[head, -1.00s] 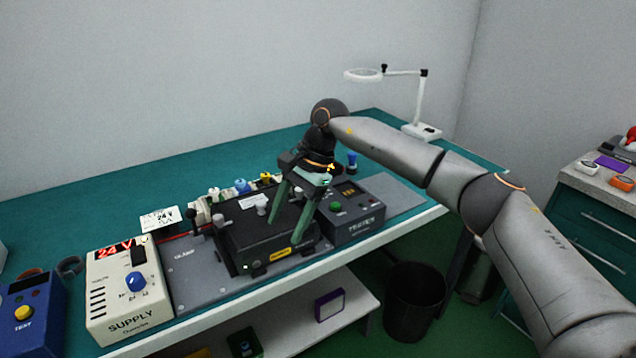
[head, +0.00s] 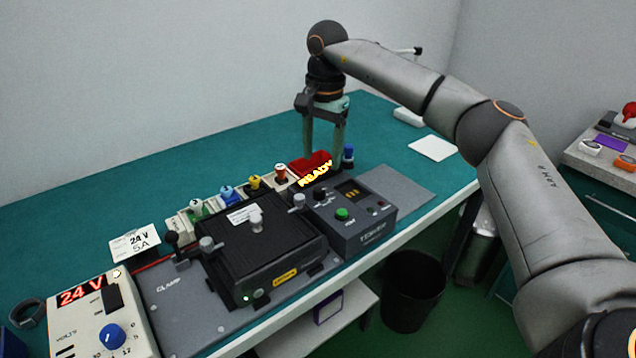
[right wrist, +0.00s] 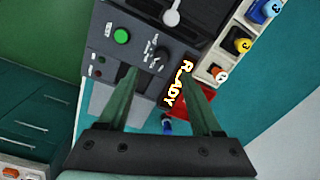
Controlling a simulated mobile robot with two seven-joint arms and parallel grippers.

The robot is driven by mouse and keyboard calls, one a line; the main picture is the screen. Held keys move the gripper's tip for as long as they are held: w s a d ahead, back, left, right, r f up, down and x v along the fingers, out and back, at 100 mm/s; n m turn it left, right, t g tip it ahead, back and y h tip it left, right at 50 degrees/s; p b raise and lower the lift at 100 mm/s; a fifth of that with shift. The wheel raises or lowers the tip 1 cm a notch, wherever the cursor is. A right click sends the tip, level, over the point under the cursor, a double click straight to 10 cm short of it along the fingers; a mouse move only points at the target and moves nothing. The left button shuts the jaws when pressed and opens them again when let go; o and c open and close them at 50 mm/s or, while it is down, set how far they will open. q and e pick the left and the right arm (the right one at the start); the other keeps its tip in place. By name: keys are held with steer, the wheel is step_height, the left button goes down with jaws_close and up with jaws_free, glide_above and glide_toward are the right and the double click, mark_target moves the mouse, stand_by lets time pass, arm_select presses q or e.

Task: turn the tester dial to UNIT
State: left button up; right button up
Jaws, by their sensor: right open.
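The tester (head: 362,232) is a dark grey box to the right of the black clamp fixture. Its top has a small black dial (head: 320,194), a green button (head: 341,214) and a small display. In the right wrist view the dark dial (right wrist: 161,55) is close to the fingertips; its setting is too small to read. My right gripper (head: 323,158) points down with open green fingers, above and behind the tester by the red READY sign. In the right wrist view its fingers (right wrist: 158,73) are apart and empty. My left gripper is out of view.
The black fixture (head: 262,252) with grey clamp levers stands left of the tester. A blue knob (head: 348,153) stands behind the tester. The supply (head: 95,325) reads 24 V.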

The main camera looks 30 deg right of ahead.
mark_target(319, 189)
steer(key=f, duration=0.8)
steer(key=shift+w+a+f, duration=0.1)
steer(key=shift+w+f, duration=0.1)
jaws_close()
